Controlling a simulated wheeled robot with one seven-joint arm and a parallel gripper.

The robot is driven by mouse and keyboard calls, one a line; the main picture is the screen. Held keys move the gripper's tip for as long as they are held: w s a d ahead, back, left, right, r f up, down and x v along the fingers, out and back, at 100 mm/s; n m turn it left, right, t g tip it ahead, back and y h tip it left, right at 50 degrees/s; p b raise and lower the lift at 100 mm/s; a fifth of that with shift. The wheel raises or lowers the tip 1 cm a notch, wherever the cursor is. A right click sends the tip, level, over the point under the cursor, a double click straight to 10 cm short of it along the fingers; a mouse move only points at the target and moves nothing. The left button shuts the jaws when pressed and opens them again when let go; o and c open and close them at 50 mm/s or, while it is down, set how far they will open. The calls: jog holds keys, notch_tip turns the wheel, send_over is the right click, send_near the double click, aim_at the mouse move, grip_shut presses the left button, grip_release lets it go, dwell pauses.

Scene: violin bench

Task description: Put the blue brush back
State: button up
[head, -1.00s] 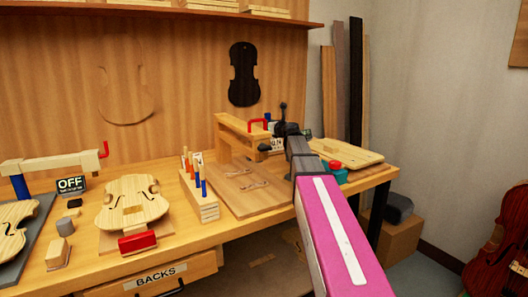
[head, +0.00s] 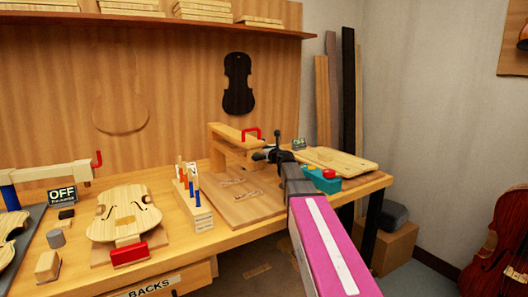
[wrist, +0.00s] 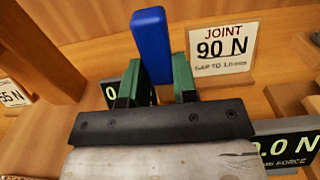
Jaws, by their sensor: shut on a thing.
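My gripper (head: 264,155) reaches over the right part of the bench, beside the wooden clamp frame with a red handle (head: 251,134). In the wrist view its green-and-dark fingers (wrist: 154,82) are shut on a blue bar, which looks like the handle of the blue brush (wrist: 151,40). The bar sticks out past the fingertips; its other end is hidden. The wooden brush rack (head: 201,214) stands left of the gripper with several orange- and blue-handled tools upright in it. I cannot tell which of its slots are empty.
A "JOINT 90 N" sign (wrist: 224,48) and a force display (wrist: 285,147) lie beyond the fingers. A teal box with a red button (head: 322,180) is right of the wrist. A violin plate (head: 122,212) and an OFF sign (head: 62,195) are at left.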

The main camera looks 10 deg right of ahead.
jog(key=shift+f, duration=0.1)
jog(key=o, duration=0.9)
jog(key=v, duration=1.2)
